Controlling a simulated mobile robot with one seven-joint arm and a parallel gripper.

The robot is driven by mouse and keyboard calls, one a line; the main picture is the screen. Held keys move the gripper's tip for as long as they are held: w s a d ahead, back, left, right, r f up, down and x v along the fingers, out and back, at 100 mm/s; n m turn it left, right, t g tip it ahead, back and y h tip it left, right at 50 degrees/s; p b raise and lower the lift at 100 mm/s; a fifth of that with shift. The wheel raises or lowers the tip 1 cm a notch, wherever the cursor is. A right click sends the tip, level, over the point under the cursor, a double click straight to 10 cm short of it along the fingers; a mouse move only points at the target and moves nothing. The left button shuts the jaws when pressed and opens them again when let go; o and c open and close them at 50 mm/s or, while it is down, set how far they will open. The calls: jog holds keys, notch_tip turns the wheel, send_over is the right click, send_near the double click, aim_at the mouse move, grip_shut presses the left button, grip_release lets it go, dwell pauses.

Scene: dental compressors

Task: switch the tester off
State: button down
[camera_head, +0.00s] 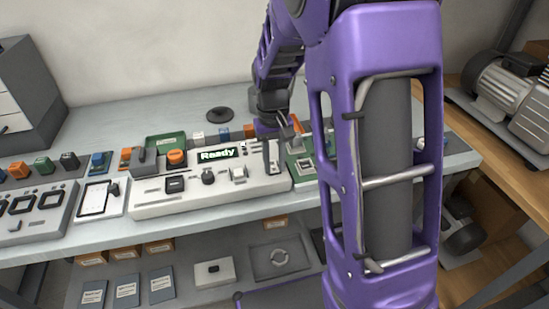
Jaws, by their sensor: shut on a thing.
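The tester (208,196) is a long white console on the bench, with a lit green display (217,154) reading "Ready". Its panel carries an orange knob (176,157), a black rocker-like part (175,184), a small dark knob (208,176) and a pale square part (238,173). My gripper (272,152) points down at the tester's right end. It is shut on a small part there, which the fingers largely hide; I cannot tell which part it is.
A device with several dark rings (22,208) and a white tablet-like panel (98,199) lie left of the tester. A green board (302,168) lies to its right. Small coloured blocks line the bench behind. A lower shelf (205,268) holds cards and boxes. My purple arm blocks the right side.

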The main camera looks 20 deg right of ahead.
jog(key=p, duration=0.1)
jog(key=g+p, duration=0.1)
jog(key=shift+w+r+g+p, duration=0.3)
jog(key=shift+p, duration=0.05)
jog(key=shift+f+g, duration=0.1)
jog(key=shift+g, duration=0.2)
jog(key=c, duration=0.6)
grip_release()
jog(key=shift+f, duration=0.1)
jog(key=shift+c, duration=0.2)
jog(key=p+v, duration=0.2)
jog(key=v, duration=1.5)
jog(key=shift+r, duration=0.25)
jog(key=shift+w, duration=0.1)
